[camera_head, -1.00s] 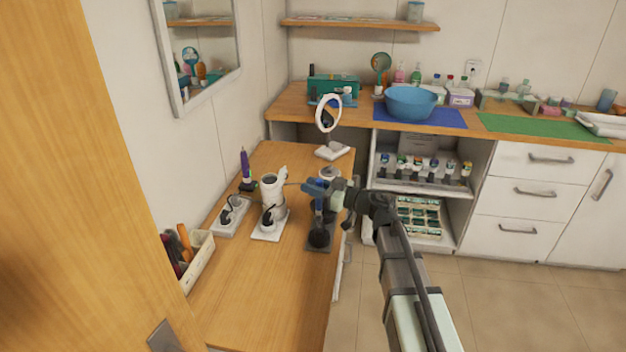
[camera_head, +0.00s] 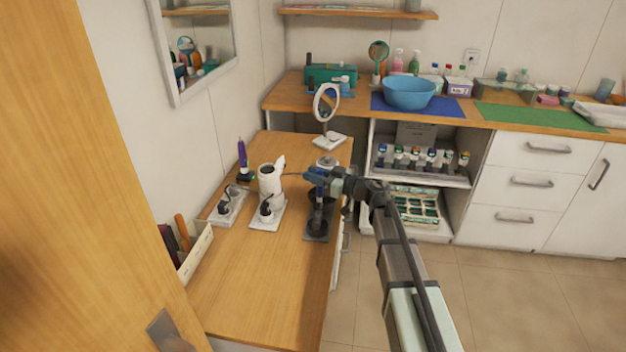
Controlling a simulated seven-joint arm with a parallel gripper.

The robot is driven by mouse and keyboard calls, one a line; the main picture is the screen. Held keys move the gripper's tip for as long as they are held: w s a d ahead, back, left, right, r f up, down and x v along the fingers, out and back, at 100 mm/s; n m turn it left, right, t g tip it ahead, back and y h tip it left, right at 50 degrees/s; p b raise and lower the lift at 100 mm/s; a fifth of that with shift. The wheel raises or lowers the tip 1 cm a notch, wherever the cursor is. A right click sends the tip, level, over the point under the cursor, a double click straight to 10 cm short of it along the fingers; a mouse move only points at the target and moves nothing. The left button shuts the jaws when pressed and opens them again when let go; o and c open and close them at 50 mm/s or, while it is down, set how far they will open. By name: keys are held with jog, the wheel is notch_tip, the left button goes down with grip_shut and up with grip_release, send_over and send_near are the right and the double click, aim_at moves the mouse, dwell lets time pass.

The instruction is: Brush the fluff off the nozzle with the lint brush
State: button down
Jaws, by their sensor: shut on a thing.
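My gripper (camera_head: 316,179) is over the right side of the wooden side counter, its blue fingers pointing left. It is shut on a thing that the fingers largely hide. I take it for the lint brush, but cannot be sure. The device stands on a white base plate (camera_head: 262,224) and has an open round top, possibly the nozzle. No fluff can be made out. A dark stand (camera_head: 317,236) with a dark upright piece is below my gripper.
A white holder (camera_head: 229,207) and a purple bottle (camera_head: 242,158) stand left of the device. A white tray (camera_head: 199,250) of tools is nearer. A round mirror (camera_head: 327,105) stands behind. The counter's front part is clear. A blue bowl (camera_head: 409,92) is on the back counter.

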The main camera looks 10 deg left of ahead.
jog(key=s, duration=0.6)
notch_tip(320, 180, up, 8)
dwell(0.6)
jog(key=shift+w, duration=0.1)
dwell(0.5)
